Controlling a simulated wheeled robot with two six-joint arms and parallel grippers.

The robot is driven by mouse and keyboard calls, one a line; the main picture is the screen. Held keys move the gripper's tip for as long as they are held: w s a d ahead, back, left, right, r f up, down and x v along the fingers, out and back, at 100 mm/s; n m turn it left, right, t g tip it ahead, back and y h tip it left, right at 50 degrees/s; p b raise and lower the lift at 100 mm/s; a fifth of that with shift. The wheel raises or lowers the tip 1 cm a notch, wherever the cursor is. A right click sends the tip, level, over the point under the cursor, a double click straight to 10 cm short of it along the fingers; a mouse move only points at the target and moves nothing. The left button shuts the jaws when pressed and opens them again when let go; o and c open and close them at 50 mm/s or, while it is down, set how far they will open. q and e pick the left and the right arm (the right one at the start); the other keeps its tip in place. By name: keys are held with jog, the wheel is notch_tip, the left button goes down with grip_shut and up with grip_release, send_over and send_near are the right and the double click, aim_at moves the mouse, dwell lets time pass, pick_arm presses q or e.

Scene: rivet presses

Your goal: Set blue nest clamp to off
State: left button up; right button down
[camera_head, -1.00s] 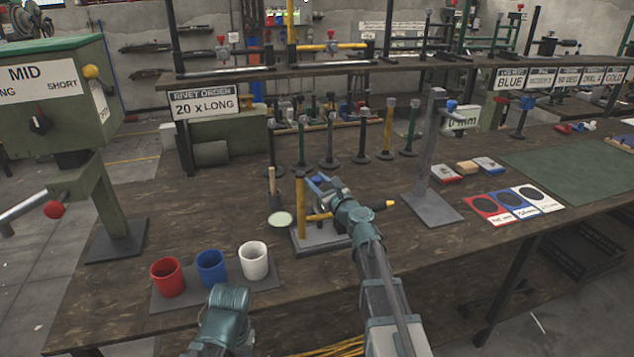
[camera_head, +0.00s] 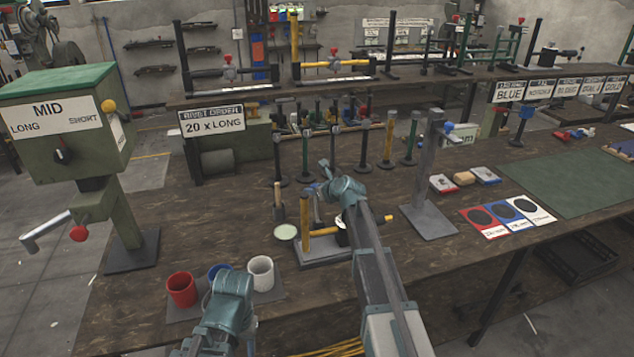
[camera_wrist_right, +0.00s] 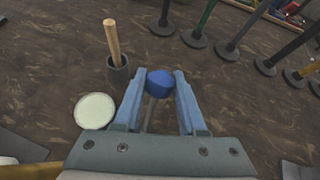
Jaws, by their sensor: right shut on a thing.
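The fixture with a yellow post (camera_head: 305,217) and a grey base (camera_head: 325,252) stands on the bench near the middle of the head view. My right gripper (camera_head: 324,172) reaches over the back of it, and my arm hides part of the fixture. In the right wrist view, the fingers (camera_wrist_right: 159,88) are closed on a blue knob (camera_wrist_right: 159,80), with a thin grey rod below it. The knob seems to be the blue nest clamp's handle. My left arm shows at the bottom left, but its gripper fingers are out of sight.
A pale green disc (camera_head: 286,232) and a dark cup with a wooden-handled tool (camera_head: 277,200) stand left of the fixture. Red (camera_head: 181,290) and white (camera_head: 261,272) cups stand in front left. Several posts stand behind. A grey column (camera_head: 428,175) stands at the right.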

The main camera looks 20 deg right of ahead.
jog(key=d+b+x, duration=0.1)
jog(key=b+x, duration=0.2)
jog(key=x, duration=0.3)
jog(key=shift+f+b, duration=0.25)
jog(key=shift+b, duration=0.15)
jog(key=shift+w+d, duration=0.1)
jog(key=shift+c, duration=2.4)
grip_release()
jog(key=shift+f, duration=0.1)
jog(key=p+v, duration=0.7)
jog(key=v, duration=0.7)
